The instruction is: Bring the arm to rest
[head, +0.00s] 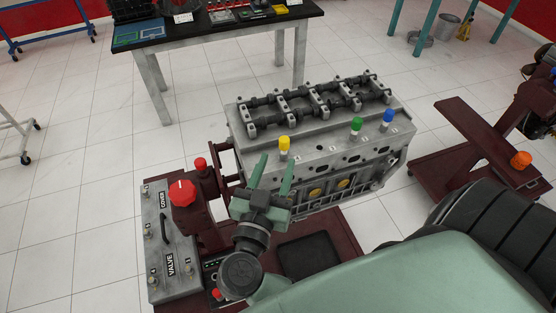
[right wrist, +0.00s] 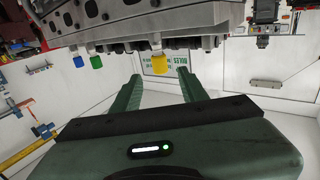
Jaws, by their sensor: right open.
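My right gripper (head: 276,160) is open and empty beside the near side of the grey engine block (head: 315,165). Its green fingers point toward the yellow-capped plug (head: 284,143) on the block's top edge. In the right wrist view the yellow cap (right wrist: 159,64) shows beyond and between the finger tips, apart from them. A green-capped plug (head: 356,125) and a blue-capped plug (head: 388,115) stand upright further right along the same edge. An empty hole (head: 320,147) lies between the yellow and green plugs. My left gripper is not in view.
The block sits on a dark red stand. A grey valve cover (head: 168,245) lies left of my gripper, near a red knob (head: 182,193). A dark tray (head: 308,255) is below right. A table (head: 215,33) stands behind; another red stand (head: 480,140) is at right.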

